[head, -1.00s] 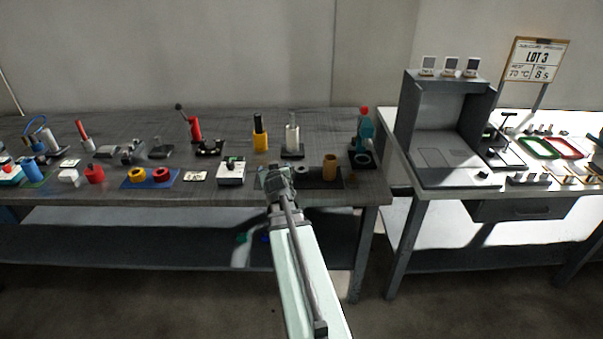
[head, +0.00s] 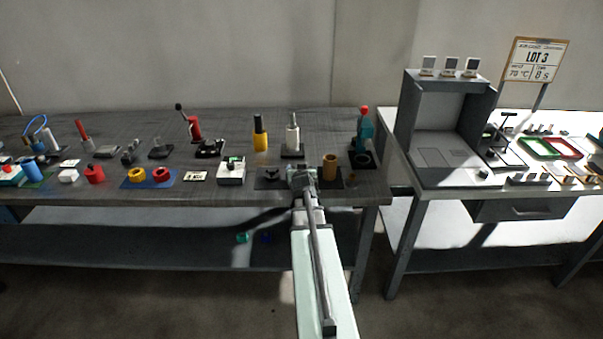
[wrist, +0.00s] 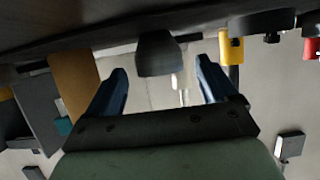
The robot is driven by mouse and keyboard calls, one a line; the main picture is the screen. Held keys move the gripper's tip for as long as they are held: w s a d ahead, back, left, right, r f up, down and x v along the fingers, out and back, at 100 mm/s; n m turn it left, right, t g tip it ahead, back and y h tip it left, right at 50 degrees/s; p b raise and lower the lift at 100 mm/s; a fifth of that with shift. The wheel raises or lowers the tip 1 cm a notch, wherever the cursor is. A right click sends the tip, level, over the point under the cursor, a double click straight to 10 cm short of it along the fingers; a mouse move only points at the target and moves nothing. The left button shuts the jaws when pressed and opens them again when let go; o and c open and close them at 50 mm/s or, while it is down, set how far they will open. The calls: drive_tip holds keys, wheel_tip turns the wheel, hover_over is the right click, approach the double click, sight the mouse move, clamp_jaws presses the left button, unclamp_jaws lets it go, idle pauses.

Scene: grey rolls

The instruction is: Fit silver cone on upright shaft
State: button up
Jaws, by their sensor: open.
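My gripper (head: 302,182) is over the front of the left bench. In the wrist view its two blue fingers (wrist: 163,88) are spread apart. A dark grey tapered piece (wrist: 158,55), which looks like the silver cone, sits between them with a gap on each side. In the head view my gripper hides it. A pale upright post (head: 292,136) with a thin top, likely the shaft, stands on a dark base behind my gripper. A thin pale rod also shows past the cone in the wrist view (wrist: 182,96).
A brown cylinder (head: 330,167) stands close right of my gripper; a dark mat with a small dark piece (head: 271,175) lies left. A yellow bottle (head: 260,134) and a teal red-topped device (head: 364,133) stand farther back. A white box (head: 231,171) is further left.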

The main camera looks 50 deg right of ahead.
drive_tip(key=x, duration=0.2)
drive_tip(key=shift+w+d+f, duration=0.15)
drive_tip(key=shift+w+d, duration=0.1)
drive_tip(key=shift+w, duration=0.05)
drive_tip(key=c, duration=1.3)
drive_tip(key=shift+o, duration=0.2)
wheel_tip(320, 180, up, 10)
drive_tip(key=w+d+r, duration=0.5)
drive_tip(key=w+r, duration=0.2)
drive_tip(key=r, duration=0.1)
drive_tip(key=w+d+r, duration=0.5)
drive_tip(key=w+r, duration=0.2)
drive_tip(key=w, duration=0.1)
drive_tip(key=shift+r, duration=0.4)
drive_tip(key=shift+d, duration=0.1)
